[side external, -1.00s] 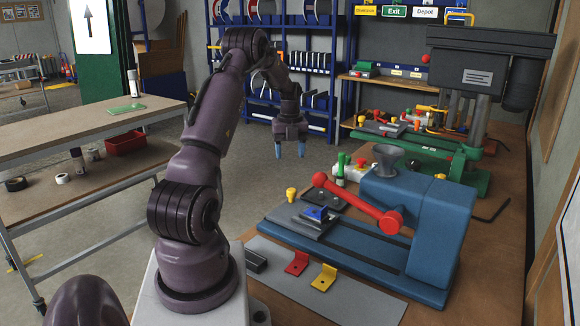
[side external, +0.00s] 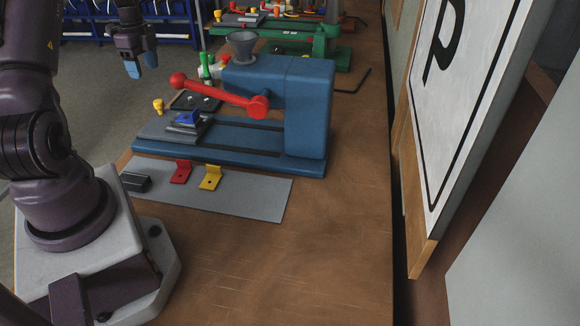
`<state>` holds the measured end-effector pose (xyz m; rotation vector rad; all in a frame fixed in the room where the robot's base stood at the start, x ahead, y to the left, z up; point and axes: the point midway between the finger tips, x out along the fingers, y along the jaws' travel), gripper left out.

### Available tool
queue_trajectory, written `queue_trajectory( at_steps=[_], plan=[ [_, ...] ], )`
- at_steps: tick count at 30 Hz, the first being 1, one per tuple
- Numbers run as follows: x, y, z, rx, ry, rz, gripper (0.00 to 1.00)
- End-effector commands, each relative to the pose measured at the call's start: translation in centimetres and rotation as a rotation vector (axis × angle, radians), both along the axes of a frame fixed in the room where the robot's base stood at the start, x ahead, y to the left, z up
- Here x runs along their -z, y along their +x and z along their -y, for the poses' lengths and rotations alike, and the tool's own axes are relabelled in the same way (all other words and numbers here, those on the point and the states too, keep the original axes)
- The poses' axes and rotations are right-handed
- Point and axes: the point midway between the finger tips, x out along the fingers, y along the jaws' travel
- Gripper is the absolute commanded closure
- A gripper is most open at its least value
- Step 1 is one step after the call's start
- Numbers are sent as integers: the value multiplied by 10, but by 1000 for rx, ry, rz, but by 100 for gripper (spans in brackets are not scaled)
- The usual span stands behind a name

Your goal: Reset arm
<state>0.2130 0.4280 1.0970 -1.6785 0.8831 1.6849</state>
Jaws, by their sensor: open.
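My gripper (side external: 134,68) is at the upper left in the side external view, its blue fingertips pointing down, apart and empty. It hangs in the air to the left of and behind the blue press machine (side external: 300,105), touching nothing that I can see. The upper part of my arm is cut off by the top and left edges of the picture.
The press has a red lever (side external: 215,92) and a grey funnel (side external: 241,44). A blue piece (side external: 187,118) sits on its plate. A red bracket (side external: 181,171) and a yellow bracket (side external: 211,177) stand on a grey mat (side external: 250,198). The front bench (side external: 300,260) is clear.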

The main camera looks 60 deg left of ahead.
Motion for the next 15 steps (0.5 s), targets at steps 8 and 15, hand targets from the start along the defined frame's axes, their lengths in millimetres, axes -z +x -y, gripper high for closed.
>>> queue_trajectory(
  at_steps=[8, 15],
  plan=[
    [-53, 29, 89, -642, 42, -3, 43],
    [-112, 48, 210, -1052, 68, 93, 43]
  ],
)
